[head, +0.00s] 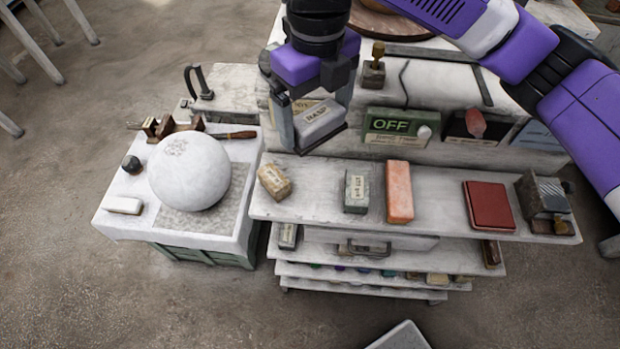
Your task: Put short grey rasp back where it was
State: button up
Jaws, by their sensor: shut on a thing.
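The short grey rasp (318,119) is a small grey block with a paper label reading "RASP" and a dark underside. My gripper (316,112) is shut on it, with one finger at its left and the other at its right. The rasp is slightly tilted, in front of the bench's upright back panel and above the left part of the long shelf (330,172). I cannot tell how far it is from the panel. A paper label behind it is partly hidden by the gripper.
A green OFF sign (398,125) is behind. A plaster sphere (190,171) sits on the left table.

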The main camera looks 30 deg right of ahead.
aim_at(314, 191)
notch_tip(314, 191, down, 20)
jog(key=shift+r+p, duration=0.15)
jog(key=shift+p, duration=0.95)
jog(key=o, duration=1.4)
jog(key=shift+c, duration=0.2)
notch_tip(314, 191, up, 12)
jog(key=b, duration=0.1)
